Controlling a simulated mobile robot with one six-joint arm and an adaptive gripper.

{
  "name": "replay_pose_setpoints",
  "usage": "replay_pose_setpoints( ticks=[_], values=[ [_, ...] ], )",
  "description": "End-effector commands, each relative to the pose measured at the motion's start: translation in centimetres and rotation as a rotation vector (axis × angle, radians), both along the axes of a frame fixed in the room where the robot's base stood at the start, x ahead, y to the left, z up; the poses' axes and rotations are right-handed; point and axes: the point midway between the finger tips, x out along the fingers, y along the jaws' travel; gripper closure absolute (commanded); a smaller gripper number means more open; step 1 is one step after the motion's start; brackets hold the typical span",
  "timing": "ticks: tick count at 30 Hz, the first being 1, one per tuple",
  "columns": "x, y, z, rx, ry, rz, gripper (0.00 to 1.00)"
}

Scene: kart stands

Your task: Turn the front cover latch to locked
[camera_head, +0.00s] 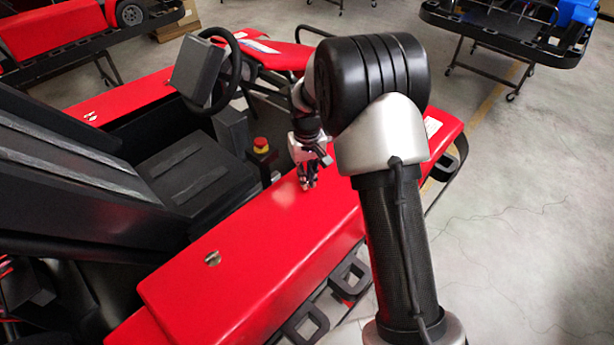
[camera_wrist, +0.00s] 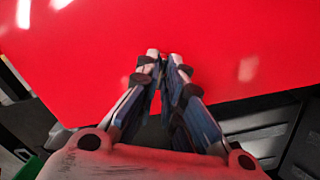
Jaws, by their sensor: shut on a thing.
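The kart's red side cover (camera_head: 270,235) runs along its near side, and its red surface also fills the top of the wrist view (camera_wrist: 160,28). My gripper (camera_head: 309,185) points down at the far, front part of this cover. In the wrist view my gripper (camera_wrist: 164,58) has its fingertips close together against the red surface near the cover's edge. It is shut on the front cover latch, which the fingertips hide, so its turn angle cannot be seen. A second, small metal latch (camera_head: 212,258) shows uncovered on the nearer, rear part of the cover.
Another metal latch (camera_head: 91,116) is on the far red cover. Black side rails (camera_head: 305,322) run along the right.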

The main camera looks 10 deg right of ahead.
Motion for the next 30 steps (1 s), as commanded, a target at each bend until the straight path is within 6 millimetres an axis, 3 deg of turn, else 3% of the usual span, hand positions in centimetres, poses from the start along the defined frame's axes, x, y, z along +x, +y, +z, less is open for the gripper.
replay_pose_setpoints(
  ticks=[30],
  values=[
    [0.06, 0.00, 0.07, 0.001, -0.002, -0.910, 1.00]
  ],
)
